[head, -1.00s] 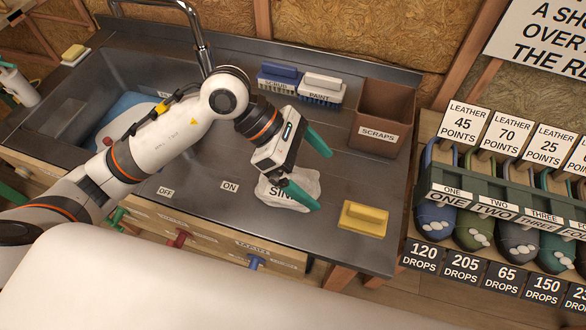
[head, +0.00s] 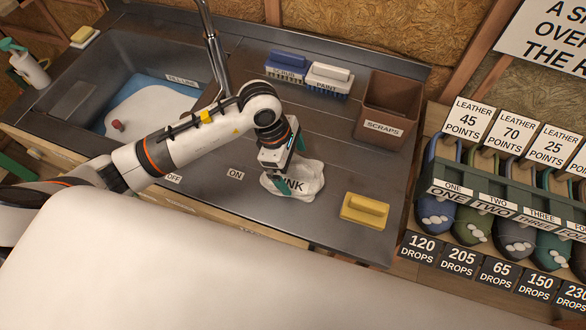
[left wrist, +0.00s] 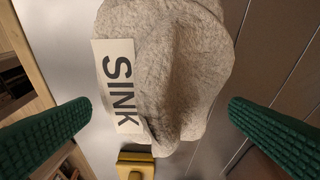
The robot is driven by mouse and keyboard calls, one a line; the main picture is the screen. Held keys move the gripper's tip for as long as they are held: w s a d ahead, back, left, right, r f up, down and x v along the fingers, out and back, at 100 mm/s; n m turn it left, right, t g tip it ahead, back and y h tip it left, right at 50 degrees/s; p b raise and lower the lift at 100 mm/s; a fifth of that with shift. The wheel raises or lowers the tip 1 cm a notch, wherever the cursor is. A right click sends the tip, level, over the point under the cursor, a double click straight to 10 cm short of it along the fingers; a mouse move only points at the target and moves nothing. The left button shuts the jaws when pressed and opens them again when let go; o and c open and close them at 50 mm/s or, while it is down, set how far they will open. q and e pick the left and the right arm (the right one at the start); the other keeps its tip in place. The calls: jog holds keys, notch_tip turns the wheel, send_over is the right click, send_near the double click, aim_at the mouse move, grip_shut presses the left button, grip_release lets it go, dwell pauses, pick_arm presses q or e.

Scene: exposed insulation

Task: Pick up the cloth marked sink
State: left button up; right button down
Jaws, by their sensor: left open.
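The white crumpled cloth (head: 308,176) with a SINK label lies on the dark counter to the right of the ON label. In the left wrist view the cloth (left wrist: 190,75) fills the upper middle, its label on its left side. My left gripper (head: 282,178) is right over the cloth, pointing down, and partly hides it in the head view. In the left wrist view the green fingers of my left gripper (left wrist: 160,125) are wide apart, one on each side of the cloth, with nothing gripped. My right gripper is not in view.
A yellow block with a handle (head: 365,209) sits right of the cloth near the counter's front edge. A brown SCRAPS bin (head: 388,110) and two brushes, blue (head: 286,66) and white (head: 329,79), stand at the back. The sink (head: 90,85) is at left, with a tall faucet.

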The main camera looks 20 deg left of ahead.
pick_arm(q)
jog(key=shift+x, duration=1.4)
jog(key=c, duration=0.7)
jog(key=shift+w+r, duration=0.1)
jog(key=shift+r, duration=0.05)
